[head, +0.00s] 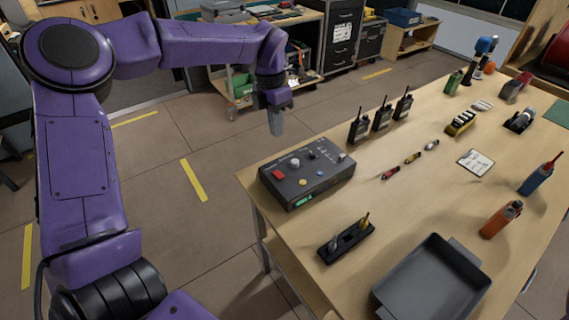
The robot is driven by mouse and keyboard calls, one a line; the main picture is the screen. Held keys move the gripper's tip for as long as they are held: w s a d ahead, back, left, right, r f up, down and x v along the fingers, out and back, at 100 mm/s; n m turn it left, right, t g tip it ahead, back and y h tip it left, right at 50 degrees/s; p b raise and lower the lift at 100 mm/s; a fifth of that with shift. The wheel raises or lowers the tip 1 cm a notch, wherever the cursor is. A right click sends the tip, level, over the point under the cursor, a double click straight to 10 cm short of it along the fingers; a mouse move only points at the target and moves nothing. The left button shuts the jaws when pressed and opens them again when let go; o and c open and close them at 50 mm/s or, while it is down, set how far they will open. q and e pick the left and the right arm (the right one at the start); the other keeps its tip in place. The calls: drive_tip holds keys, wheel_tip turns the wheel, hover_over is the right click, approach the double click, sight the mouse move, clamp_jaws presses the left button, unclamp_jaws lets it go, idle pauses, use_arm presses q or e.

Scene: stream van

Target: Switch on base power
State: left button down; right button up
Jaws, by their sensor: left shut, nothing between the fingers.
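A dark grey control box (308,174) sits at the left corner of the wooden table. Labels are too small to read. My left gripper (276,128) is shut and empty, pointing down, apart from the box and beyond its far left edge. My right gripper is not in view.
Three black radios (381,119) stand behind the box. A small black holder (346,242) and a grey tray (432,285) lie nearer the front. Bottles, small tools and a card (476,162) are farther right on the table (420,205). The floor left of it is clear.

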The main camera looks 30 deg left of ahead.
sight(281, 176)
use_arm(q)
drive_tip(key=f+p, duration=0.1)
drive_tip(key=f, duration=0.3)
drive_tip(key=d+f+p, duration=0.1)
drive_tip(key=f, duration=0.9)
drive_tip(key=shift+s+d+p, duration=0.25)
drive_tip(key=shift+s+p, duration=0.1)
drive_tip(key=shift+p, duration=0.05)
